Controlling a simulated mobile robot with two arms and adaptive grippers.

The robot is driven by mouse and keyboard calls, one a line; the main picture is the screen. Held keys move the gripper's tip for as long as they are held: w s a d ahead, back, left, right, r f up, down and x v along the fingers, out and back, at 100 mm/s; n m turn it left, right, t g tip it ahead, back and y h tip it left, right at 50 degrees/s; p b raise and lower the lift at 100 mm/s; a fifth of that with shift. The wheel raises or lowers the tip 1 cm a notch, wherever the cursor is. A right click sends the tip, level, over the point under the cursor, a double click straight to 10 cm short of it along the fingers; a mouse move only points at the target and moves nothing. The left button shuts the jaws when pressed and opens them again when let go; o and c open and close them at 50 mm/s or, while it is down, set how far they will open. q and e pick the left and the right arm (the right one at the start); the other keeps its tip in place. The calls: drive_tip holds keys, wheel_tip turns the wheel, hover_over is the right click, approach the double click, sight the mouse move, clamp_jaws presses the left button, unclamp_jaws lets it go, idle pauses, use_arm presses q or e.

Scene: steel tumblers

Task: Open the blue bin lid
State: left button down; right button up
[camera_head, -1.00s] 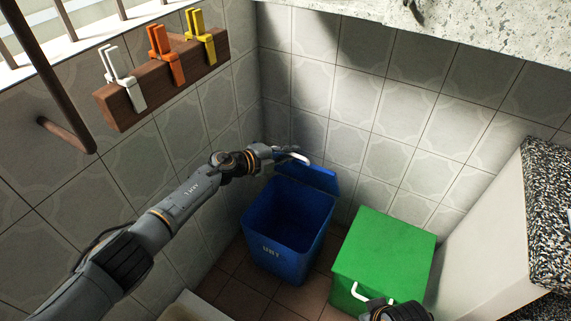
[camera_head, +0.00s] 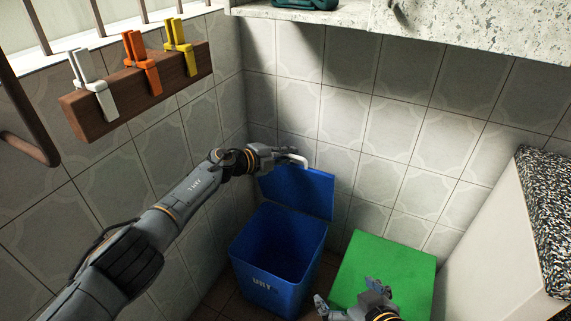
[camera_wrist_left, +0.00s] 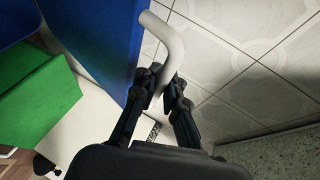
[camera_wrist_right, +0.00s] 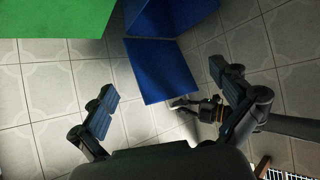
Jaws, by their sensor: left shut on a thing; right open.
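The blue bin (camera_head: 275,258) stands in the tiled corner with its lid (camera_head: 302,193) raised, leaning up near the back wall. The bin's inside is open to view. My left gripper (camera_head: 283,157) is shut on the lid's white handle (camera_head: 296,160). The left wrist view shows its fingers (camera_wrist_left: 163,88) around the white handle (camera_wrist_left: 167,45) beside the blue lid (camera_wrist_left: 100,35). My right gripper (camera_wrist_right: 170,112) is open and empty. In the head view it is at the lower edge, over the green bin. The blue lid (camera_wrist_right: 163,70) also shows in the right wrist view.
A green bin (camera_head: 405,262), its lid down, stands right of the blue bin. A white cabinet with a speckled top (camera_head: 545,200) is at the far right. A wooden rack (camera_head: 130,95) with white, orange and yellow clips is on the left wall. A stone shelf (camera_head: 470,30) overhangs the back.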

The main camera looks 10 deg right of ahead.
use_arm(q)
drive_tip(key=shift+w+d+r+b, duration=0.2)
drive_tip(key=shift+w+r+b, duration=0.2)
drive_tip(key=shift+w, duration=0.2)
use_arm(e)
drive_tip(key=shift+w+a+r+t+y, duration=0.15)
drive_tip(key=shift+w+a+r+t, duration=0.1)
drive_tip(key=shift+w+r+t, duration=0.4)
drive_tip(key=shift+w+a+r+t+y, duration=0.1)
drive_tip(key=shift+w+a+r+t, duration=0.25)
drive_tip(key=shift+r, duration=0.4)
drive_tip(key=shift+w+a+r+t+y, duration=0.15)
drive_tip(key=shift+w+r+t, duration=0.35)
drive_tip(key=shift+w+r, duration=0.15)
use_arm(q)
drive_tip(key=c, duration=1.7)
unclamp_jaws()
drive_tip(key=shift+o, duration=0.2)
drive_tip(key=shift+s+a, duration=0.1)
drive_tip(key=shift+s, duration=0.05)
use_arm(e)
drive_tip(key=shift+s+r, duration=0.1)
use_arm(q)
drive_tip(key=shift+f, duration=0.1)
drive_tip(key=shift+s+a+r, duration=0.2)
drive_tip(key=shift+a, duration=0.3)
drive_tip(key=v, duration=1.1)
